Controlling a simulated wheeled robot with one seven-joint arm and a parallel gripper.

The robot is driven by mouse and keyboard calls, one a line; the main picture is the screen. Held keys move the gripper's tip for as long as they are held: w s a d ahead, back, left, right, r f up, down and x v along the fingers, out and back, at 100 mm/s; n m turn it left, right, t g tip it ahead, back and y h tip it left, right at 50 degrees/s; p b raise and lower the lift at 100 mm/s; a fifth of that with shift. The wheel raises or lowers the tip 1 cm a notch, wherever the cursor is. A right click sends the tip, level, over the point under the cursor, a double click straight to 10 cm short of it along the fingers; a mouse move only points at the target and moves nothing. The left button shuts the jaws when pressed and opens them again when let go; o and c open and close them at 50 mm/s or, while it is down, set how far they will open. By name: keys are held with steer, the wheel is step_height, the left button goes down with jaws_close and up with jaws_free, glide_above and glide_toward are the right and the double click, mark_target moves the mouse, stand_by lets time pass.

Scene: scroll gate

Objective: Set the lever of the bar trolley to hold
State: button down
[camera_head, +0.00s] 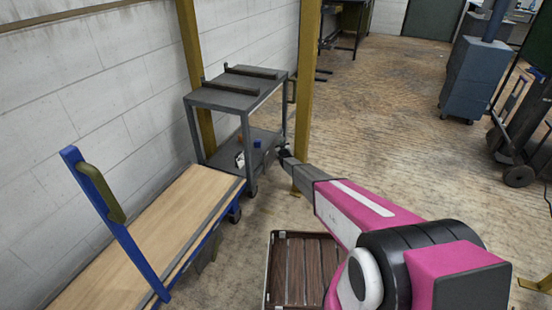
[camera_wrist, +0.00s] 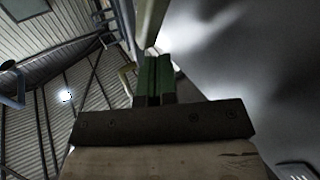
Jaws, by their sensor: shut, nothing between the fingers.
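A grey metal trolley with two shelves (camera_head: 222,99) stands by the left wall, between two yellow posts. I cannot tell for sure that it is the bar trolley, and I cannot make out its lever. My gripper (camera_head: 283,154) is small and dark in the head view, at the trolley's right side by the lower shelf. I cannot tell whether it touches the trolley. In the wrist view my gripper's two green fingers (camera_wrist: 154,78) are together, with nothing seen between them. A blurred grey surface (camera_wrist: 240,70) fills the right of that view.
A blue-framed flat cart with a wooden deck (camera_head: 150,235) stands in front of the trolley. A slatted brown platform (camera_head: 300,262) lies below my arm. A yellow post (camera_head: 305,100) stands close to my gripper.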

stand_by(0.6)
steer(key=s+a+f, duration=0.3)
steer(key=s+f, duration=0.6)
steer(key=s, duration=0.1)
steer(key=shift+a, duration=0.3)
stand_by(1.5)
stand_by(0.3)
steer(key=s+f, duration=0.1)
steer(key=s+a+f, duration=0.1)
steer(key=s+f, duration=0.1)
steer(key=shift+s+a+f, duration=0.1)
steer(key=shift+s+a, duration=0.05)
steer(key=shift+s, duration=0.1)
stand_by(0.3)
